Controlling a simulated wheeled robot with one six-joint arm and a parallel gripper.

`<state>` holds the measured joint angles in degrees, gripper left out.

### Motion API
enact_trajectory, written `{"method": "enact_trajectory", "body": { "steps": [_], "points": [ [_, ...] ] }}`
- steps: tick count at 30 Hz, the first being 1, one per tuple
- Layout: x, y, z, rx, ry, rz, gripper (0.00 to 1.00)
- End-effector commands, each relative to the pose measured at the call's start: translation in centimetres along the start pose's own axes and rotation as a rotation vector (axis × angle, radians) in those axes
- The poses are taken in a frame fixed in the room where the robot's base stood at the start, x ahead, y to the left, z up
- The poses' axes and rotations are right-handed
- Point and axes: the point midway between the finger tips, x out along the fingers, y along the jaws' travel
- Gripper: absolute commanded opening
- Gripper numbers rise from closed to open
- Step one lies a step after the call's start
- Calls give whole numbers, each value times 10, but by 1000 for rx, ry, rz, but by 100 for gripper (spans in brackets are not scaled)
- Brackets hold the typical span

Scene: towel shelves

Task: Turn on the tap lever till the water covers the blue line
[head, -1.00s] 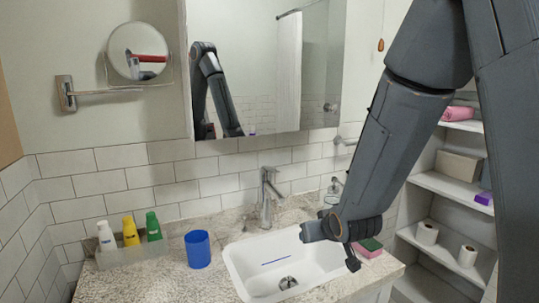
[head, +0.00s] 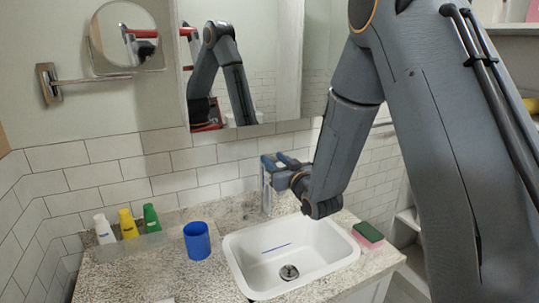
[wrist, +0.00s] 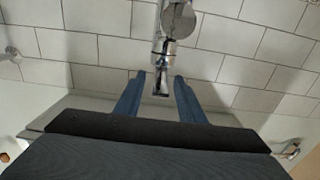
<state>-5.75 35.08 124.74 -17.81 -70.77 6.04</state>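The chrome tap (head: 266,200) stands behind the white sink (head: 232,262); my arm and gripper partly hide its top. My gripper (head: 268,162) is at the top of the tap. In the wrist view, the two blue fingers of my gripper (wrist: 158,84) are apart, one on each side of the narrow chrome lever end (wrist: 160,86). Gaps seem to show between the fingers and the chrome. The blue line (head: 276,248) is plain on the sink's inner wall, above the drain (head: 289,272). No water is visible in the basin or below the tap.
A blue cup (head: 197,241) stands left of the sink. White, yellow and green bottles (head: 129,224) stand at the back left. A green and pink sponge (head: 368,234) lies right of the sink. A mirror cabinet (head: 245,70) hangs above the tap.

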Motion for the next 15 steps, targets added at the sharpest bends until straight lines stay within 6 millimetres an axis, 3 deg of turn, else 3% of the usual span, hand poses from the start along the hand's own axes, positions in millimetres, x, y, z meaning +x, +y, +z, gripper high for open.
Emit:
{"method": "enact_trajectory", "body": {
  "steps": [6,15],
  "points": [
    [25,-2,0,0,-1,-1,36],
    [32,-3,0,0,0,-3,36]
  ]
}}
